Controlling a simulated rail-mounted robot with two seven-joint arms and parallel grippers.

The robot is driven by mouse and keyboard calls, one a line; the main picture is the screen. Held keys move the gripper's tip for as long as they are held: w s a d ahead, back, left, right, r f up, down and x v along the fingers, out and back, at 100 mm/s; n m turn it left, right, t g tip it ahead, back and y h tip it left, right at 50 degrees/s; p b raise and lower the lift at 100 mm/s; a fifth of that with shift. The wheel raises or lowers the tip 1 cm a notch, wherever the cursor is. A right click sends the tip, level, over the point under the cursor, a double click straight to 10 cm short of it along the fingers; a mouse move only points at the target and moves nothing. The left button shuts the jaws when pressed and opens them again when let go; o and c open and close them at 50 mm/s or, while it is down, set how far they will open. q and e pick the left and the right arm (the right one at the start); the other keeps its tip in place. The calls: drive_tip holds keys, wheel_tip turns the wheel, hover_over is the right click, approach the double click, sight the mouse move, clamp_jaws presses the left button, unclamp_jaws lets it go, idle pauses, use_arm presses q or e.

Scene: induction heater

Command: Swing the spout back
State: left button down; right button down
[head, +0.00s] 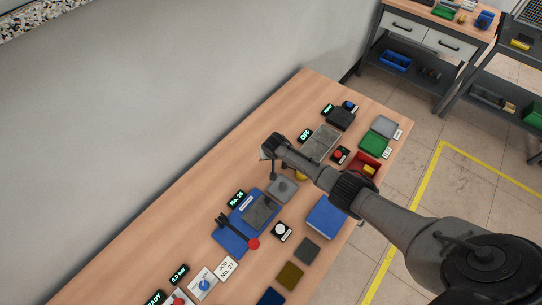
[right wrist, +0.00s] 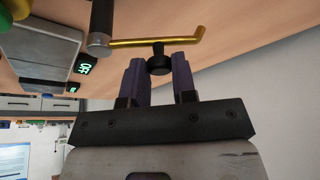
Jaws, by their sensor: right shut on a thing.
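The spout (right wrist: 150,43) is a gold tube that runs from a dark grey post (right wrist: 102,22) to an upturned tip at the right in the right wrist view. A black knob (right wrist: 158,63) hangs under the tube. My right gripper (right wrist: 160,76) has its two purple-grey fingers on either side of this knob and is shut on it. In the head view my right arm comes in from the right, and its gripper end (head: 272,150) is over the table near the wall side. The arm hides most of the spout there. My left gripper is not in view.
The wooden table (head: 130,270) carries a grey slab (head: 322,142), a green tray (head: 375,144), a red bin (head: 366,164) and a blue box (head: 326,216). A blue board (head: 228,240) has a red-balled lever (head: 253,243). The wall runs along the table's left side.

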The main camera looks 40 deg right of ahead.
drive_tip(key=shift+w+d+m, duration=0.2)
drive_tip(key=shift+w+m, duration=0.1)
drive_tip(key=shift+m, duration=0.3)
drive_tip(key=shift+h, duration=0.3)
drive_tip(key=c, duration=0.9)
unclamp_jaws()
drive_tip(key=shift+r, duration=0.15)
drive_tip(key=shift+r+p, duration=0.3)
drive_tip(key=shift+r, duration=0.05)
drive_tip(key=shift+p+v, duration=1.35)
drive_tip(key=shift+v, duration=5.1)
